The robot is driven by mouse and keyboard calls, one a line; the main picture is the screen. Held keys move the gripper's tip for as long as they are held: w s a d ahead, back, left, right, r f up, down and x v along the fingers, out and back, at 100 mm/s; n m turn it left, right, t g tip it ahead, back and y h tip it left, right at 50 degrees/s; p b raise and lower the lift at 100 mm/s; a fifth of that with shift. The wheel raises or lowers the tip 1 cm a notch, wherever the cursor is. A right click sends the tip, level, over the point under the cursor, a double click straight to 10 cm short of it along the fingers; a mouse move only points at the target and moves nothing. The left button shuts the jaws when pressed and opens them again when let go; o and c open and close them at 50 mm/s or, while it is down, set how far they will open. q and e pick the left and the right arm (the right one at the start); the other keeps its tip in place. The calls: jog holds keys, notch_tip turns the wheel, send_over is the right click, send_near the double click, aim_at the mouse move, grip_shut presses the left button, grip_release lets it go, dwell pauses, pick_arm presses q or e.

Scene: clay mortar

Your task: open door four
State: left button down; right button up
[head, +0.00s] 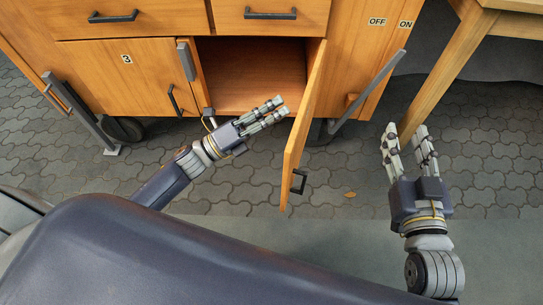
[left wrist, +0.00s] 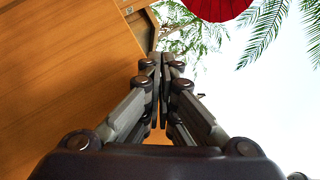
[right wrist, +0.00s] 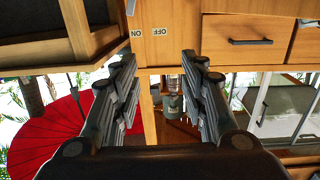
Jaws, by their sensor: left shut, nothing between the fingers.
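A wooden cabinet door (head: 303,125) to the right of door 3 (head: 110,80) stands swung outward, with a dark handle (head: 299,181) on its outer face. No number on it shows. The cupboard opening (head: 252,75) behind it is exposed and looks empty. My left gripper (head: 279,106) is shut and empty, in front of the opening, with its fingertips close to the door's inner side; whether they touch cannot be told. In the left wrist view the shut fingers (left wrist: 158,62) are beside a wooden panel (left wrist: 70,80). My right gripper (head: 405,130) is open and empty, right of the door.
Door 3 is closed. Drawers with dark handles (head: 270,13) sit above the opening. A grey slanted bar (head: 368,92) stands right of the door, below the OFF and ON labels (head: 377,21). A wooden table leg (head: 443,75) is near my right gripper. Paved floor (head: 345,165) lies clear between.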

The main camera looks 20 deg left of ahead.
pick_arm(q)
jog(key=s+a+f+m+g+h, duration=0.1)
jog(key=s+a+f+m+g, duration=0.3)
jog(key=a+m+g, duration=0.5)
jog(key=s+a+f+m+g+h, duration=0.1)
jog(key=s+a+f+m+g, duration=0.35)
jog(key=m, duration=0.75)
pick_arm(e)
notch_tip(320, 180, up, 5)
jog(key=t, duration=0.2)
pick_arm(q)
jog(key=d+r+g+p, duration=0.1)
jog(key=d, duration=1.4)
jog(key=shift+s+d+r+m+p, duration=0.15)
jog(key=shift+d+r+m+p, duration=0.05)
jog(key=shift+d+m+p, duration=0.15)
pick_arm(e)
jog(key=shift+f+g, duration=1.3)
jog(key=shift+f, duration=0.95)
